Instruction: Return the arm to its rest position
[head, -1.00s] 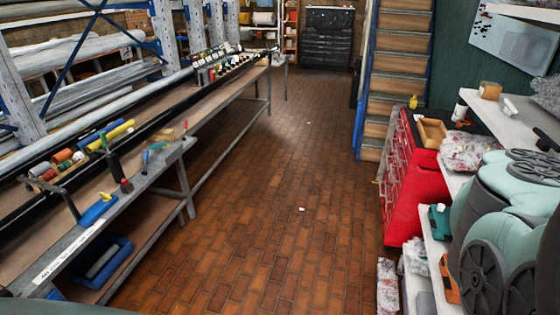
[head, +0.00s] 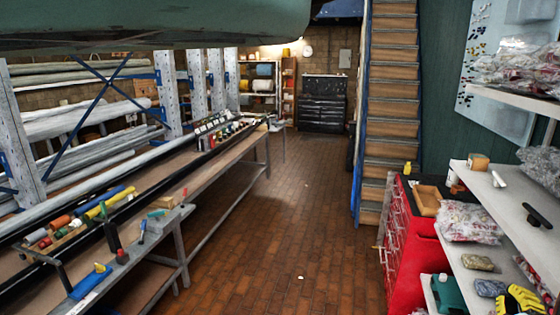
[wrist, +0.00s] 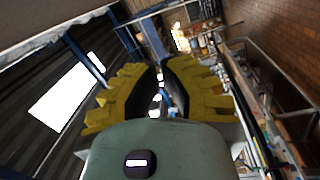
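In the wrist view, my gripper (wrist: 161,78) has two yellow, toothed fingers with dark inner pads. A narrow gap shows between the pads, with bright background behind it and no held object visible. I cannot tell whether the fingertips touch. The green housing behind the fingers fills the bottom of the wrist view. The gripper points toward the far shelves, with the long bench along the right of that picture. In the head view, the gripper is not clearly visible, and the arm links are gone from the right side.
A large green shape (head: 150,22) crosses the head view's top left; I cannot tell what it is. The long bench (head: 222,178) is at left, a red cabinet (head: 400,255) and loaded shelves (head: 500,195) at right. The brick floor (head: 285,215) between is clear. Stairs (head: 390,110) stand behind.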

